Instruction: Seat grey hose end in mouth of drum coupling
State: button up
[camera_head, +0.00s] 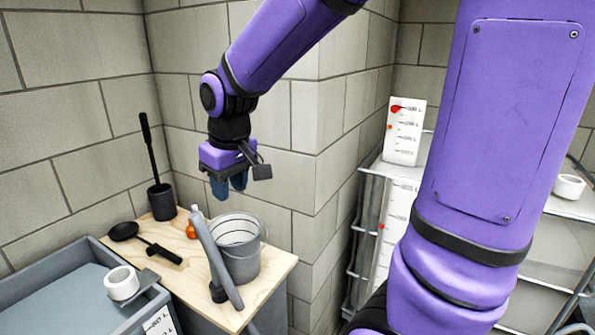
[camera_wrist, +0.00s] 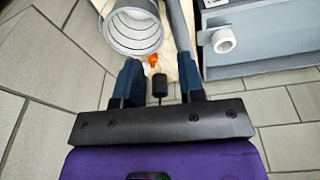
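My gripper (camera_head: 229,188) hangs above the wooden board, higher than the grey bucket. In the wrist view its blue fingers (camera_wrist: 160,66) are spread apart with nothing held between them. A long grey tube, which looks like the hose (camera_head: 217,262), leans diagonally in front of the bucket. Its lower end is by the board's front edge, next to a small dark round piece (camera_head: 218,292). The tube also shows in the wrist view (camera_wrist: 180,25), right of the bucket and beyond the fingers. I cannot make out a drum or its coupling mouth for certain.
The grey bucket (camera_head: 244,267) stands on the wooden board (camera_head: 179,244). A small orange-marked bottle (camera_head: 191,230), a black brush holder (camera_head: 161,201) and a black ladle (camera_head: 124,231) are beside it. A grey tub (camera_head: 60,272) and white roll (camera_head: 121,283) lie left; block walls stand behind.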

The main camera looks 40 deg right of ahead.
jog(key=s+d+r+m+t, duration=0.1)
jog(key=s+r, duration=0.2)
jog(key=s, duration=0.4)
jog(key=s+d+r+m+t, duration=0.1)
jog(key=s+r, duration=0.3)
jog(key=s, duration=0.4)
jog(key=shift+s+d+r+t, duration=0.3)
jog(key=shift+d+t, duration=0.25)
jog(key=shift+t, duration=0.05)
jog(key=shift+o, duration=0.3)
jog(key=shift+s, duration=0.45)
jog(key=n+g, duration=0.3)
jog(key=g, duration=0.2)
send_over(212, 254)
jog(key=f, duration=1.8)
jog(key=shift+s+f, duration=0.2)
jog(key=shift+f, duration=0.2)
jog(key=shift+w+a+f, duration=0.1)
jog(key=shift+w+f, duration=0.1)
jog(key=shift+f, duration=0.4)
notch_tip(212, 254, down, 10)
jog(key=shift+f, duration=0.25)
grip_shut()
